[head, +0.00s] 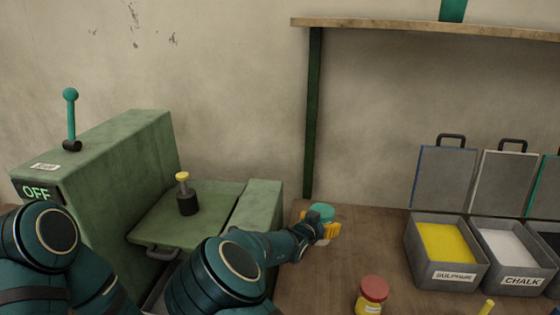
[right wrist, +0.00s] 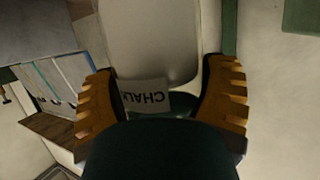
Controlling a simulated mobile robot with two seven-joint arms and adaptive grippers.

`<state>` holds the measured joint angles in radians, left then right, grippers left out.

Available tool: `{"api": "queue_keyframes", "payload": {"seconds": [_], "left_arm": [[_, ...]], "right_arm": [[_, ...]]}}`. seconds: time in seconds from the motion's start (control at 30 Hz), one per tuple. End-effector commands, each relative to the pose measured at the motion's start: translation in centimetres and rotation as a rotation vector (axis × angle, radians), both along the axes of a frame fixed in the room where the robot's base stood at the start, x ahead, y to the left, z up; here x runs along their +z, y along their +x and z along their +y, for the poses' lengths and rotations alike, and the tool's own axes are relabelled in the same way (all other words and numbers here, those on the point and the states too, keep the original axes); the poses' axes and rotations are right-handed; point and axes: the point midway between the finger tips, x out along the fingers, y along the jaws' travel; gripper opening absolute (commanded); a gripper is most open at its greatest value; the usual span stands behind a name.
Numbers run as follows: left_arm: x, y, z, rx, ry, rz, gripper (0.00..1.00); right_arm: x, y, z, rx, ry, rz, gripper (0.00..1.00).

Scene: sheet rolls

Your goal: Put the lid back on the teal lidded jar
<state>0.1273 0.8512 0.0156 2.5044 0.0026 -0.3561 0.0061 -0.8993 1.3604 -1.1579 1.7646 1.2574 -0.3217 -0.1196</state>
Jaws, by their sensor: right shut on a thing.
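In the right wrist view, the fingers of the right gripper (right wrist: 165,85) are shut around a dark, shadowed rounded shape. A pale jar body (right wrist: 150,40) and an upside-down CHALK label (right wrist: 145,97) show beyond it. In the head view a little whitish surface shows below the fingers. I cannot tell whether lid and jar touch. My left arm is at the left edge; its gripper is out of view.
A green machine (head: 110,160) marked OFF stands left, with a black weight-like piece (head: 187,204) on its plate. A red-lidded jar (head: 374,290) stands at the front. Open bins of sulphur (head: 447,277) and chalk (head: 515,281) stand right. A shelf (head: 430,27) hangs above.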

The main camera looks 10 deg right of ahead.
Motion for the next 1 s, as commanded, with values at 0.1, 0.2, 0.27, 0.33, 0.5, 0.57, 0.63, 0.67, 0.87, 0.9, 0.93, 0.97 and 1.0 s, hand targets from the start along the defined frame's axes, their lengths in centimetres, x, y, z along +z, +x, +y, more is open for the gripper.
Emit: {"api": "queue_keyframes", "payload": {"seconds": [0.1,0.2,0.27,0.33,0.5,0.57,0.63,0.67,0.87,0.9,0.93,0.97,1.0], "left_arm": [[0.0,0.0,0.0,0.000,0.000,0.000,1.00],[0.0,0.0,0.0,0.000,0.000,0.000,1.00],[0.0,0.0,0.0,0.000,0.000,0.000,1.00],[0.0,0.0,0.0,0.000,0.000,0.000,1.00],[0.0,0.0,0.0,0.000,0.000,0.000,1.00],[0.0,0.0,0.0,0.000,0.000,0.000,1.00],[0.0,0.0,0.0,0.000,0.000,0.000,1.00],[0.0,0.0,0.0,0.000,0.000,0.000,1.00],[0.0,0.0,0.0,0.000,0.000,0.000,1.00],[0.0,0.0,0.0,0.000,0.000,0.000,1.00],[0.0,0.0,0.0,0.000,0.000,0.000,1.00],[0.0,0.0,0.0,0.000,0.000,0.000,1.00],[0.0,0.0,0.0,0.000,0.000,0.000,1.00]], "right_arm": [[0.7,-0.5,-0.8,0.005,0.004,-0.002,0.33],[1.5,-1.1,-1.6,0.023,0.008,-0.002,0.33],[2.1,-1.7,-2.2,0.042,0.009,-0.003,0.33],[2.7,-2.3,-2.7,0.072,0.010,-0.003,0.33],[4.3,-4.0,-3.1,0.185,0.010,-0.005,0.33],[5.0,-4.7,-2.9,0.240,0.011,-0.007,0.33],[5.7,-5.5,-2.4,0.312,0.010,-0.006,0.33],[6.0,-5.8,-2.1,0.344,0.010,-0.008,0.33],[8.1,-8.0,0.4,0.545,0.008,-0.007,0.33],[8.4,-8.4,0.8,0.575,0.007,-0.007,0.33],[8.6,-8.6,1.1,0.596,0.006,-0.007,0.33],[8.8,-8.8,1.3,0.614,0.005,-0.006,0.33],[9.0,-9.0,1.6,0.632,0.004,-0.006,0.33]]}}
